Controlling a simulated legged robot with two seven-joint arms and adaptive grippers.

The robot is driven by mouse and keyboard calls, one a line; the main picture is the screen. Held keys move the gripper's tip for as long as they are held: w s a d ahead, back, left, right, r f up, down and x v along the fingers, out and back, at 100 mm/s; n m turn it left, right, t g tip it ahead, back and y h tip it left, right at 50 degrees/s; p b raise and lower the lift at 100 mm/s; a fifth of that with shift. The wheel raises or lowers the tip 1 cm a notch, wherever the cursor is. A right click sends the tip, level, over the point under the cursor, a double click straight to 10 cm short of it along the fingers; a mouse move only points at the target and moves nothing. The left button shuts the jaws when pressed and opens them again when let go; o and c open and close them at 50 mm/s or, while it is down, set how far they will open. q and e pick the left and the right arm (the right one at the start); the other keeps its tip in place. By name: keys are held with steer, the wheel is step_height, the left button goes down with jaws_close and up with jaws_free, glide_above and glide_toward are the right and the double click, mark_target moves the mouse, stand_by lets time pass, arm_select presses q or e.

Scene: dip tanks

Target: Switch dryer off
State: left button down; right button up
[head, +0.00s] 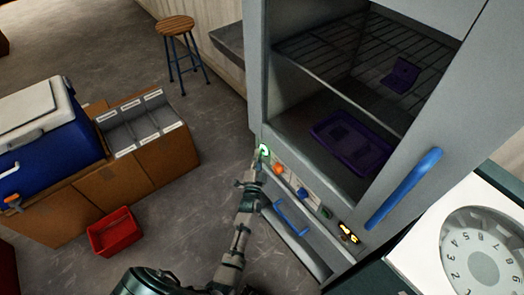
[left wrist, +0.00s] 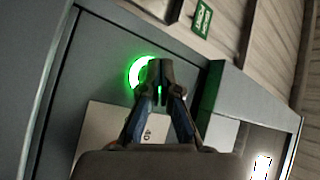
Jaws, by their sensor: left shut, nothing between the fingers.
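The dryer (head: 256,70) is a tall grey cabinet at the right of the head view, with wire shelves showing inside. A green-lit round button (head: 264,149) is at the left end of its control panel (head: 290,183). It also shows as a glowing green ring (left wrist: 133,72) in the left wrist view, partly hidden by my fingers. My left gripper (head: 259,161) is shut and empty, its fingertips (left wrist: 160,72) right at the button. I cannot tell whether they touch it. My right gripper is not in view.
An orange knob (head: 278,169) sits beside the button, with a blue drawer handle (head: 290,218) below. Purple trays (head: 350,143) are inside the dryer. A blue cooler (head: 45,135), a red bin (head: 111,233) and a stool (head: 176,27) stand left. A white dial scale (head: 480,215) is at right.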

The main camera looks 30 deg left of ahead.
arm_select(q)
steer(key=shift+r, duration=0.1)
steer(key=shift+s+a+p, duration=0.1)
steer(key=shift+s+p, duration=0.25)
steer(key=shift+s, duration=0.05)
stand_by(0.3)
steer(key=s+p, duration=0.1)
steer(key=s+a+p, duration=0.1)
steer(key=s, duration=0.1)
steer(key=s+a+p, duration=0.1)
steer(key=s, duration=0.1)
steer(key=shift+s+a, duration=0.15)
steer(key=shift+s, duration=0.1)
stand_by(0.4)
